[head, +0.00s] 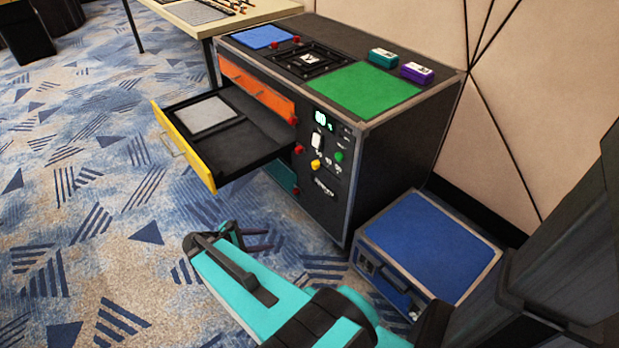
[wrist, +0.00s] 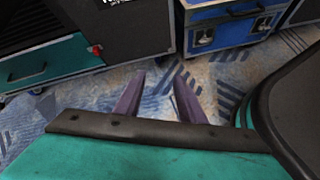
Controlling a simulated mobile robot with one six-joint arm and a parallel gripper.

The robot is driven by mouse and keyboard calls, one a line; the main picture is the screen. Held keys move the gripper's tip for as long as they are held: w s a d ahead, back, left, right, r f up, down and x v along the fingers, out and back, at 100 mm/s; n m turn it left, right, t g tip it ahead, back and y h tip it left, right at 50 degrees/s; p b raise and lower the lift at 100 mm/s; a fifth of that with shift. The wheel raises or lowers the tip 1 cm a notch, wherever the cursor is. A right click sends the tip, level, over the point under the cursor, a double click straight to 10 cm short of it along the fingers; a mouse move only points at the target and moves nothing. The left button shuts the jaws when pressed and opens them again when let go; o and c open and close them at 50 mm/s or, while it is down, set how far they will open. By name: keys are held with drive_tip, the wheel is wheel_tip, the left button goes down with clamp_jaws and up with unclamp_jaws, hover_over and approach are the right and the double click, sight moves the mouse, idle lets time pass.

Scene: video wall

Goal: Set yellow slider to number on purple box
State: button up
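A purple box (head: 416,73) sits on top of the black cabinet (head: 395,150), near its back right corner; its number is too small to read. A yellow knob (head: 316,164), possibly the yellow slider, shows on the cabinet's front control panel, below a small lit display (head: 320,118). My gripper (head: 262,240) is low over the carpet in front of the cabinet, apart from it. In the wrist view its two purple-grey fingers (wrist: 158,84) are spread with only carpet between them, so it is open and empty.
A yellow-fronted drawer (head: 183,150) stands pulled out, with a grey pad inside. A blue-topped case (head: 425,245) stands on the floor right of the cabinet. A teal box (head: 384,58) sits beside the purple box. Carpet at left is clear.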

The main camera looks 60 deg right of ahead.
sight(313, 166)
drive_tip(key=w+d+r+n+h+b, duration=0.1)
drive_tip(key=d+r+n+h+b, duration=0.1)
drive_tip(key=d+r+b, duration=0.3)
drive_tip(key=w+d+r+n+g+h+b, duration=0.1)
drive_tip(key=d+r+h+b, duration=0.4)
drive_tip(key=d, duration=0.5)
drive_tip(key=shift+w+r+n, duration=0.5)
drive_tip(key=shift+w+n, duration=0.15)
drive_tip(key=shift+n, duration=0.25)
drive_tip(key=shift+r+b+x, duration=0.2)
drive_tip(key=shift+b+x, duration=1.85)
drive_tip(key=shift+x, duration=4.8)
clamp_jaws()
drive_tip(key=shift+s, duration=0.1)
